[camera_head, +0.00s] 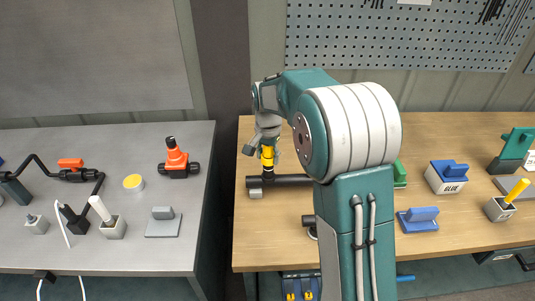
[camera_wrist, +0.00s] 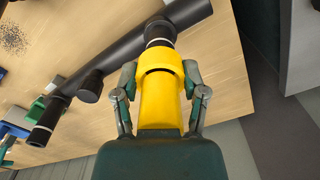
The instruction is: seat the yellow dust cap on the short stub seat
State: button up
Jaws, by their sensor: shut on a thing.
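The yellow dust cap (camera_wrist: 160,100) is held between the two fingers of my gripper (camera_wrist: 161,92), which is shut on it. In the head view the cap (camera_head: 267,155) hangs below my gripper (camera_head: 267,146), over the left part of a black pipe (camera_head: 290,181). A black upright stub with a pale ring (camera_wrist: 160,32) lies just beyond the cap's far end, roughly in line with it. I cannot tell whether cap and stub touch. A second black stub (camera_wrist: 91,86) stands off the pipe, farther left in the wrist view, uncapped.
My arm hides the pipe's right part in the head view. Right of it stand a glue box (camera_head: 447,178), a blue block (camera_head: 418,219) and a holder with a yellow handle (camera_head: 502,208). A gap separates the wooden table (camera_head: 270,245) from the grey table (camera_head: 190,245).

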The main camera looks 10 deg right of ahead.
jog(key=shift+f, duration=1)
jog(key=o, duration=1.1)
notch_tip(320, 180, up, 11)
jog(key=shift+w, duration=0.1)
jog(key=shift+r, duration=0.4)
